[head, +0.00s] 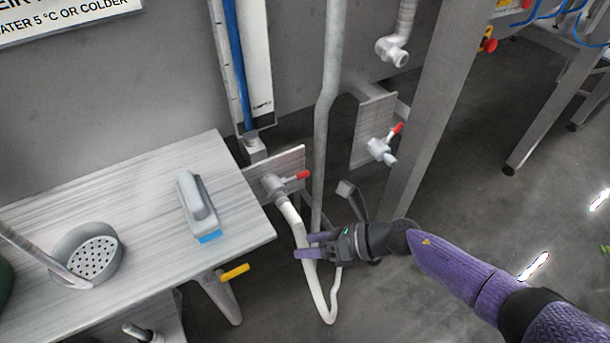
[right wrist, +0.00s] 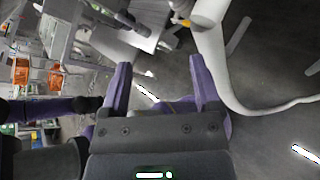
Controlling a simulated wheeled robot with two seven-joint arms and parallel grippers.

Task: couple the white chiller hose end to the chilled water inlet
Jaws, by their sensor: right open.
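The white hose (head: 318,292) hangs in a loop below a grey valve (head: 274,186) with a red handle, beside the bench. Its upper end meets the valve's outlet; I cannot tell whether it is locked on. The other side of the loop rises behind my right gripper. My right gripper (head: 310,246) is open, its purple fingers close to the hose's upper run. In the right wrist view the hose (right wrist: 212,52) passes just beyond the right finger, and the space between the fingers is empty. No inlet label is readable. My left gripper is not in view.
A second red-handled valve (head: 381,150) is on a plate to the right, with a pipe elbow (head: 393,50) above. A grey post (head: 437,110) and vertical pipe (head: 328,110) stand nearby.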

